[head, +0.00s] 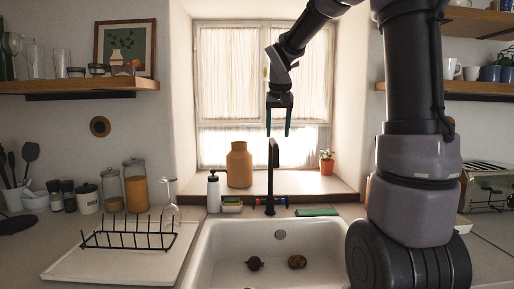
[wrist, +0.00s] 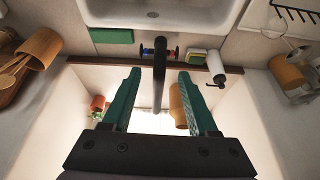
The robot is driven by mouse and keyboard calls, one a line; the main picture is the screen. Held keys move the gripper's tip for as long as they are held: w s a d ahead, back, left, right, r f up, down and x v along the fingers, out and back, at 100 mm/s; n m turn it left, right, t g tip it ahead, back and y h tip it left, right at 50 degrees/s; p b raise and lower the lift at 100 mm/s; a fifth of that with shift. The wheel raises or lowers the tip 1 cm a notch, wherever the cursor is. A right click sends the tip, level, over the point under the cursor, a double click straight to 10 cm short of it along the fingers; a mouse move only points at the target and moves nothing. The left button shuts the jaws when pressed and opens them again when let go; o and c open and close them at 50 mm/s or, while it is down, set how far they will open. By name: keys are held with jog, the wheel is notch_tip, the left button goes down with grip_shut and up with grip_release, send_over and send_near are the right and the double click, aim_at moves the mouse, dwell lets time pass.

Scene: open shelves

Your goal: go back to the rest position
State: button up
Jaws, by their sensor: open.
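My gripper (head: 278,122) hangs fingers down above the sink's back edge, in front of the window. Its two green fingers are apart with nothing held between them. In the wrist view my gripper (wrist: 157,85) also shows open. The black faucet (head: 271,178) stands below it in the head view, and in the wrist view the faucet (wrist: 159,75) appears between the fingers. I cannot tell how far apart the fingertips and the faucet top are.
The white sink (head: 205,250) holds a dark red round item (head: 254,263) and a brownish one (head: 297,261). A black rack (head: 128,236) stands at left. An orange vase (head: 239,165) and potted plant (head: 326,162) are by the window. Shelves (head: 80,86) (head: 450,88) flank both sides.

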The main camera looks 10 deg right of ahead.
jog(key=s+m+t+y, duration=0.1)
jog(key=s+t+y, duration=0.1)
jog(key=s, duration=2.3)
jog(key=shift+a+m+t+y, duration=0.3)
jog(key=shift+a+t+y, duration=0.1)
jog(key=shift+y, duration=0.1)
